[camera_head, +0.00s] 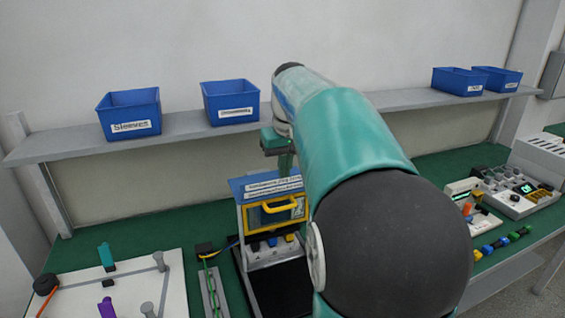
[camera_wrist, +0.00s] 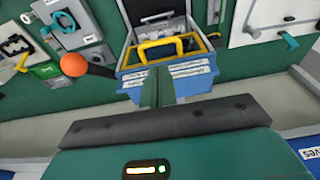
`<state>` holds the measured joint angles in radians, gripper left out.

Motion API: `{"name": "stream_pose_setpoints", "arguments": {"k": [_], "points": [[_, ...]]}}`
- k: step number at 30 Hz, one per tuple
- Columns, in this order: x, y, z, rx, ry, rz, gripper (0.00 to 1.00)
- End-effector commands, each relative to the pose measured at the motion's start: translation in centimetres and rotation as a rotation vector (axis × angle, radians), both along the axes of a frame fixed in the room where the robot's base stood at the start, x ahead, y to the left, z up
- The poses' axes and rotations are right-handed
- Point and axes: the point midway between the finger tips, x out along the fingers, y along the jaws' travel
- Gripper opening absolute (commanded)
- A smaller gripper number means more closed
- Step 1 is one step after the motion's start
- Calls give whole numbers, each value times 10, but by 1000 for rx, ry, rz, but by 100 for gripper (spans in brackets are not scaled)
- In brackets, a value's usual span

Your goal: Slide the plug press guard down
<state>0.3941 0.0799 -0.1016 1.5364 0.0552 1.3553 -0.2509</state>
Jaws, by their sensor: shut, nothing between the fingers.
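The plug press (camera_head: 243,222) stands on the green bench, with a blue top carrying two white labels. Its guard (camera_head: 247,222) is a yellow frame with a yellow handle (camera_head: 279,205) on its front, and the press base shows below it. In the wrist view the yellow handle (camera_wrist: 147,44) and the labelled blue top (camera_wrist: 133,80) lie just beyond the fingertips. My gripper (camera_head: 287,172) is shut and empty, fingers pointing down above the press top. In the wrist view my gripper (camera_wrist: 160,72) overlaps the blue top; I cannot tell whether it touches. My arm hides the press's right side.
A grey shelf (camera_head: 75,149) with blue bins (camera_head: 130,112) runs along the wall behind. A white board (camera_head: 85,290) with pegs is at left. Devices with knobs (camera_head: 520,190) stand at right. An orange ball-ended lever (camera_wrist: 74,64) shows in the wrist view.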

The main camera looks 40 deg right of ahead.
Motion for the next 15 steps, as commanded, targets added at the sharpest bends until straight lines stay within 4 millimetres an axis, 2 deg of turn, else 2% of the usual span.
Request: {"name": "stream_pose_setpoints", "arguments": {"k": [9,15], "points": [[10,-3,-64,1,2,-2,0],[17,-4,-91,1,1,-3,0]]}}
